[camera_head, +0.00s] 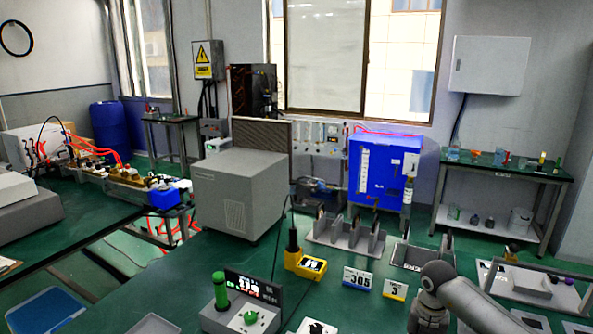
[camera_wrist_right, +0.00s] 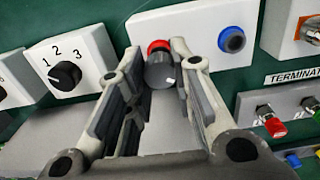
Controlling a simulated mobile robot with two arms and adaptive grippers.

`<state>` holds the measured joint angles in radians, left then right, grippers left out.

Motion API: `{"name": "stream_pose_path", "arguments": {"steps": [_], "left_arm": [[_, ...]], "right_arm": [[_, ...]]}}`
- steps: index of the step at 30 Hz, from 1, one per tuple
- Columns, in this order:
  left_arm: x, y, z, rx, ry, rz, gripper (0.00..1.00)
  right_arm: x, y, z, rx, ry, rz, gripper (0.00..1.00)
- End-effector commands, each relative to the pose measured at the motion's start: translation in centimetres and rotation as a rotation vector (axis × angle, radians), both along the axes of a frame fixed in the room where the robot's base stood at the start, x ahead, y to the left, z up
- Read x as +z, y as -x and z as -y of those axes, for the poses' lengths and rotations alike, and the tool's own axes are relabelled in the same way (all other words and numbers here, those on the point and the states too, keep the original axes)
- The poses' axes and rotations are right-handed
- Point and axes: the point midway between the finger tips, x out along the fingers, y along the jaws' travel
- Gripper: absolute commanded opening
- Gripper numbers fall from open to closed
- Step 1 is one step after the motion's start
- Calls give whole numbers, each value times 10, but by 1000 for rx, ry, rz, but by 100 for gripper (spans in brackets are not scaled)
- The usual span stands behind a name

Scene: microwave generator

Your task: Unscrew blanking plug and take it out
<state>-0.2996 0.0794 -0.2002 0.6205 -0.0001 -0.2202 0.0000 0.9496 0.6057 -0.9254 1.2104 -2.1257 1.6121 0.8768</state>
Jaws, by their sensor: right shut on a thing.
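In the right wrist view a dark grey cylinder with a red ring (camera_wrist_right: 160,73), which looks like the blanking plug, sits between the fingers of my right gripper (camera_wrist_right: 158,52). The fingers are closed on its sides. The plug is at a light grey block (camera_wrist_right: 195,18); whether it is still seated in the block is hidden from this angle. A blue-ringed round fitting (camera_wrist_right: 232,40) is on the same block, just right of the gripper. My left gripper is in neither view.
In the right wrist view a rotary switch numbered 1 to 3 (camera_wrist_right: 66,73) stands at the left. A terminal panel with red (camera_wrist_right: 275,126) and green knobs is at the right, close to the right finger. The head view shows a green bench (camera_head: 180,285) with several devices.

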Motion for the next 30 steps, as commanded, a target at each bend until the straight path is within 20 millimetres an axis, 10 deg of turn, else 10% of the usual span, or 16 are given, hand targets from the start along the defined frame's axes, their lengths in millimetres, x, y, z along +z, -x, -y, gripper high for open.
{"name": "stream_pose_path", "arguments": {"steps": [30], "left_arm": [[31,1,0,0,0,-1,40]], "right_arm": [[43,0,1,-1,0,1,0]]}}
